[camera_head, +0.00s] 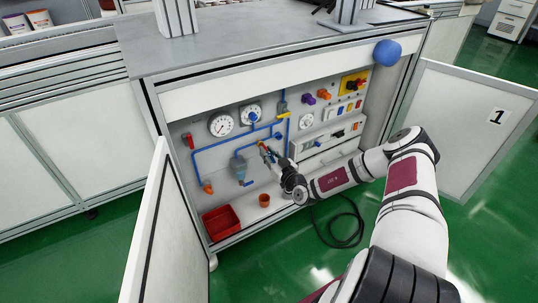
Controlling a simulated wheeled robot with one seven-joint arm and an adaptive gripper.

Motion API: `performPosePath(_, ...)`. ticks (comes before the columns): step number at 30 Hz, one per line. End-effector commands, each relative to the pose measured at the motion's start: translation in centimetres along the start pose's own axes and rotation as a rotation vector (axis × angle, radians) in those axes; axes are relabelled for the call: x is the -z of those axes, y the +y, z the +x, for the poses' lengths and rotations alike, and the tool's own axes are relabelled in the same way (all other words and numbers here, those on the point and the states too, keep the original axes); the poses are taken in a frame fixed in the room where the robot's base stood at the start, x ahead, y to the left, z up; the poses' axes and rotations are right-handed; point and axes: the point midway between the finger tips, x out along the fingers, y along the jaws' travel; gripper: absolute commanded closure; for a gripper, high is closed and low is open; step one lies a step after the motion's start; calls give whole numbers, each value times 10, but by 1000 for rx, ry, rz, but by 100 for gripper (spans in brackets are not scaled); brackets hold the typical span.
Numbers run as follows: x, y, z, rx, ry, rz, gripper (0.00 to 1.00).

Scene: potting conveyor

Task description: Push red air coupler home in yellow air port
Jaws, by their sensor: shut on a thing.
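My gripper (269,154) is at the back panel of the open cabinet, just right of the blue piping. It is shut on a small reddish piece (262,145), which looks like the red air coupler; my gripper partly hides it. The piece is close to the panel, but I cannot tell whether it touches a port. A small yellow part (284,115) sits on the blue pipe above and right of my gripper. I cannot tell whether it is the yellow air port; no port opening is clear at this size.
Two round gauges (221,125) are at the upper left of the panel. A red bin (221,222) and an orange cup (264,200) stand on the cabinet floor. Open doors flank the cabinet, the left one (152,225) and the right one (462,125). A black cable (345,243) lies on the floor.

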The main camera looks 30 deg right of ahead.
Motion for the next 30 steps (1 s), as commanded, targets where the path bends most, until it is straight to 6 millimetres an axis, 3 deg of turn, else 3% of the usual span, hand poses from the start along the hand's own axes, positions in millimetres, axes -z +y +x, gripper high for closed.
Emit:
performPosePath(14,0,0,11,-1,2,0,100)
performPosePath(15,0,0,11,-1,1,0,72)
performPosePath(17,0,0,11,0,1,0,59)
performPosePath(30,0,1,1,-1,-1,0,58)
